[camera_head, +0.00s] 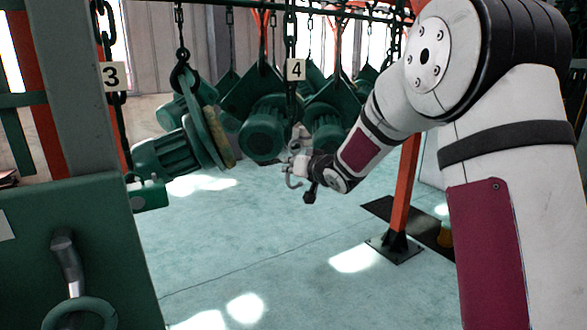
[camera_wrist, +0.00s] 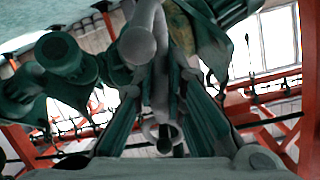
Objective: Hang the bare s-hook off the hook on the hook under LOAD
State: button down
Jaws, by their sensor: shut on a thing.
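My gripper (camera_head: 301,163) is in the middle of the head view, below and in front of the hanging green hoists. It is shut on a grey s-hook (camera_head: 291,180), whose curved end shows at the left of the fingers. In the wrist view the s-hook (camera_wrist: 140,45) stands large and blurred between the fingers, with a rounded end near the top. Nothing is seen hanging from it. A hook under a LOAD label cannot be made out in either view.
Green hoists (camera_head: 264,132) hang on chains close behind my gripper. Tags 3 (camera_head: 113,76) and 4 (camera_head: 296,69) hang there. A green panel (camera_head: 100,225) with a handle and ring stands at the left. An orange post (camera_head: 404,190) stands at the right. The floor below is clear.

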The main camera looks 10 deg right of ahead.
jog(key=shift+w+a+f+m+t+b, duration=0.2)
jog(key=shift+w+t+b, duration=0.25)
jog(key=shift+w+b, duration=0.35)
jog(key=shift+w+a+f+m+t+b, duration=0.1)
jog(key=shift+w+a+f+t+b, duration=0.3)
jog(key=shift+b, duration=0.6)
jog(key=shift+w+d, duration=0.15)
jog(key=shift+f, duration=0.25)
dwell(0.5)
jog(key=c, duration=1.6)
grip_release()
jog(key=shift+o, duration=0.2)
